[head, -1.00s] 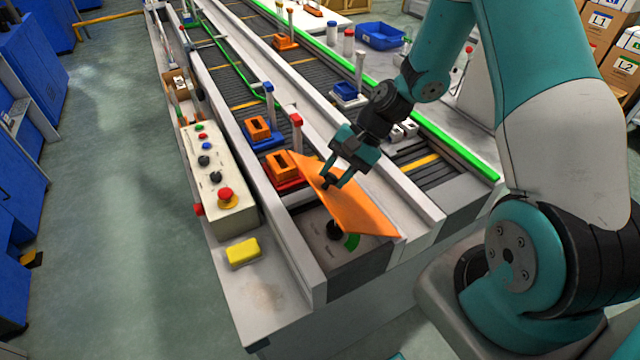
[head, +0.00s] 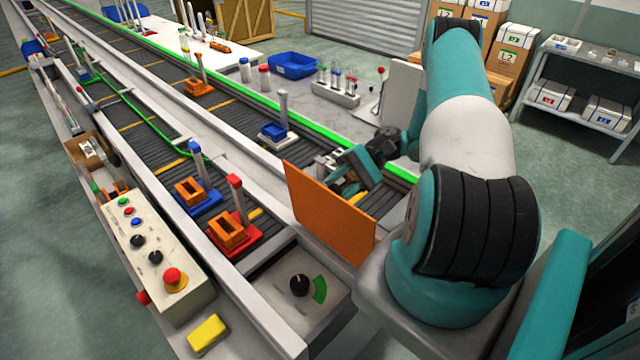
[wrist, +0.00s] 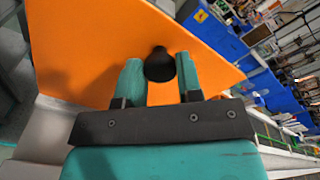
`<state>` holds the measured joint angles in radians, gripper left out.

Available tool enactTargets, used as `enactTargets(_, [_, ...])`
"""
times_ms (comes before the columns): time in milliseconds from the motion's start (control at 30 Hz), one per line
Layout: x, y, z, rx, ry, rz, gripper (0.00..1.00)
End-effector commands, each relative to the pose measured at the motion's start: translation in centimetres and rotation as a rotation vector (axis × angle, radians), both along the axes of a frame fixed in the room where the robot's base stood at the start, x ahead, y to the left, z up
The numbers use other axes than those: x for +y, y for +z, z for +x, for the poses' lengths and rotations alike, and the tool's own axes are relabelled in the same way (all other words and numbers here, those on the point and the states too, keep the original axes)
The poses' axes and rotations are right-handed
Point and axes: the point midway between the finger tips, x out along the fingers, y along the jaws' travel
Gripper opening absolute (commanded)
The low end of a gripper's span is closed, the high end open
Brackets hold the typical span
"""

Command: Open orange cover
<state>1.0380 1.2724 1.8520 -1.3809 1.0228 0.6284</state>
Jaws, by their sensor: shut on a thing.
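The orange cover (head: 328,216) stands steeply upright at the near end of the conveyor, beside the panel it used to lie over. Its black knob (wrist: 159,65) sits between the two fingers of my gripper (wrist: 159,72) in the wrist view. The fingers are closed around the knob. In the head view my gripper (head: 350,180) is behind the cover, partly hidden by it. The grey panel (head: 268,312) with a black dial (head: 299,285) and a green arc mark (head: 320,289) is exposed left of the cover.
A control box (head: 150,245) with buttons and a red emergency stop stands at the left. A yellow sponge (head: 207,334) lies on the near edge. Red (head: 238,240) and blue (head: 200,203) bases with orange blocks sit on the conveyor close to the panel.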

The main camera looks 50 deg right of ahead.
Motion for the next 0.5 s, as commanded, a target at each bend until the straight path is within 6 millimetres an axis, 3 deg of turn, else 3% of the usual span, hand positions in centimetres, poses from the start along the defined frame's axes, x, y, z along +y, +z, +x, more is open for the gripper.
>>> enactTargets(500, [-0.17,-0.17,-0.49,0.004,0.015,0.042,0.00])
